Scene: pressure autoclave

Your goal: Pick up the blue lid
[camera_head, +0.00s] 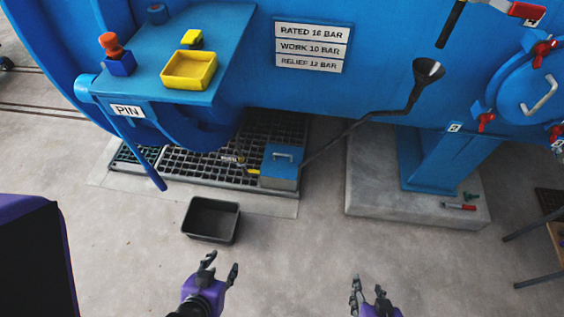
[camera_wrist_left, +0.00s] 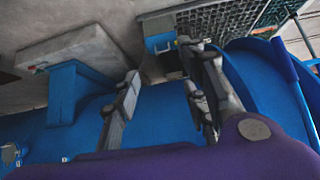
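A blue lid (camera_head: 283,155) with a small handle on top sits on a grey box (camera_head: 278,183) at the right end of the floor grating in the head view. What looks like the same lid shows near the top of the left wrist view (camera_wrist_left: 159,42). My left gripper (camera_head: 222,266) is open and empty, in front of the grating and nearer to me than the lid; its spread fingers also show in the left wrist view (camera_wrist_left: 163,80). My right gripper (camera_head: 368,288) is open and empty, further right and low in the picture.
An empty dark bin (camera_head: 211,219) stands on the floor before the grating (camera_head: 200,165). A thin dark pipe with a funnel (camera_head: 428,70) runs down near the lid. The blue vessel (camera_head: 390,70) and a concrete plinth (camera_head: 375,190) stand behind. Floor between the grippers is clear.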

